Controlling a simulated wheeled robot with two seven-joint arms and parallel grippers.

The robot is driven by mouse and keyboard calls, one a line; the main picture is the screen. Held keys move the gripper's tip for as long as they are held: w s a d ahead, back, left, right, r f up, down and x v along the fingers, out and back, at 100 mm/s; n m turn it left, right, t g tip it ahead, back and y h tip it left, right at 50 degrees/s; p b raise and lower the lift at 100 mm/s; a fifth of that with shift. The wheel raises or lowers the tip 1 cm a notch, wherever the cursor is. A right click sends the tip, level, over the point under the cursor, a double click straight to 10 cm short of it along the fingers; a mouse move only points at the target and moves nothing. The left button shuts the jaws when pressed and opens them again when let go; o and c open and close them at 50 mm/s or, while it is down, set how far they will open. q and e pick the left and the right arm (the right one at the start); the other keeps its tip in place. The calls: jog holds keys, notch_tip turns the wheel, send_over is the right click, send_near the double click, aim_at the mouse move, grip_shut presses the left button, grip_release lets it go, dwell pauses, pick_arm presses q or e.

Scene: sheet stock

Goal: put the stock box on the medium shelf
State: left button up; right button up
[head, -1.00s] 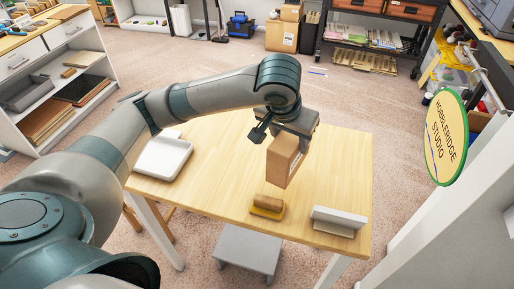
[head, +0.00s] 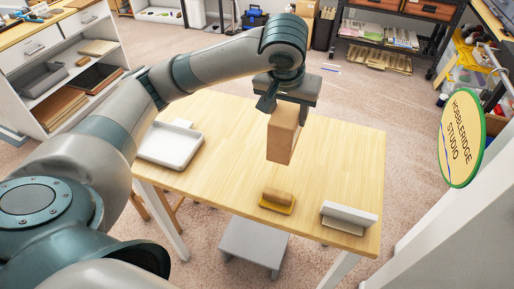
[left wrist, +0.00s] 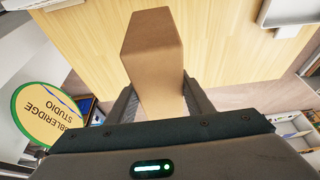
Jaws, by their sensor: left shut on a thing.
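The stock box (head: 284,134) is a brown cardboard box. My left gripper (head: 284,104) is shut on it and holds it upright above the wooden table (head: 230,180) in the head view. In the left wrist view the box (left wrist: 153,50) sits between the two fingers of the left gripper (left wrist: 160,100), with table surface behind it. Which shelf is the medium one I cannot tell; a white shelf unit (head: 112,68) with boards and a grey tray stands at the left. My right gripper does not show.
A white tray (head: 170,148) lies on the table's left. A yellow-based wooden block (head: 277,200) and a white angled holder (head: 348,217) lie near the front edge. A grey stool (head: 253,243) stands below. A round sign (head: 462,138) hangs at the right. A dark rack (head: 385,35) stands behind.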

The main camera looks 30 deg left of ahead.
pick_arm(q)
jog(key=w+a+f+p, duration=0.2)
jog(key=a+f, duration=0.5)
jog(key=a, duration=0.4)
jog(key=shift+w, duration=0.6)
jog(key=shift+a, duration=0.1)
notch_tip(320, 180, down, 4)
jog(key=shift+r+p, duration=0.1)
jog(key=shift+p, duration=0.5)
